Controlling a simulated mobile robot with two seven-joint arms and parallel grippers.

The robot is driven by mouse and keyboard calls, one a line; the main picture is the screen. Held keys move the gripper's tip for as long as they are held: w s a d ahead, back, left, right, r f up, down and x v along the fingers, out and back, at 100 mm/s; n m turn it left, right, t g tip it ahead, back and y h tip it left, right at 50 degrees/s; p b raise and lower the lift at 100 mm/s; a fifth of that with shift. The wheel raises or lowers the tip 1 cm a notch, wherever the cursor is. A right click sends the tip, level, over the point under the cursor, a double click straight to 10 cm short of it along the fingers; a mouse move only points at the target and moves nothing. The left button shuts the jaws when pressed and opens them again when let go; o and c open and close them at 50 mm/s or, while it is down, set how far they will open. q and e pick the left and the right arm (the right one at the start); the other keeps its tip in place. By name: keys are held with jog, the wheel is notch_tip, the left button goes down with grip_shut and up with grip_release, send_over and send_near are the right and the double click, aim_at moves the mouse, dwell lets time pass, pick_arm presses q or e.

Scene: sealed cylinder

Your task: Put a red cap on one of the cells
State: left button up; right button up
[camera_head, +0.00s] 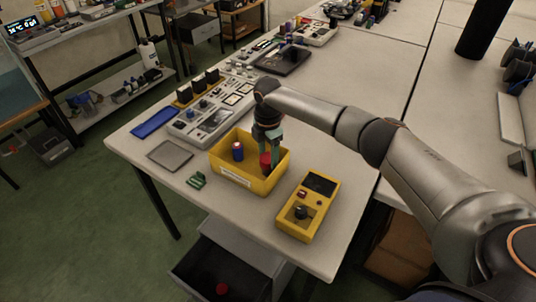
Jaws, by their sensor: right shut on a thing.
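A yellow bin (228,177) with a white label stands near the front of the table. A blue cell (238,152) stands upright inside it on the left; its top is too small to read clearly. My right gripper (267,152) points down into the right side of the bin, shut on a red thing, which looks like a red cap (265,161). The fingers partly hide it, and I cannot tell whether a cell is under it. Another small red thing (222,289) lies in the open dark drawer below the table. My left gripper is out of view.
A small green part (197,181), a grey plate (170,155) and a blue case (155,122) lie to the left. A grey instrument panel (211,117) is behind the bin.

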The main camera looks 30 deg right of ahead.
aim_at(268, 157)
jog(key=o, duration=1.5)
jog(key=shift+r, duration=0.1)
jog(key=shift+r+p, duration=2.2)
jog(key=shift+r, duration=1.2)
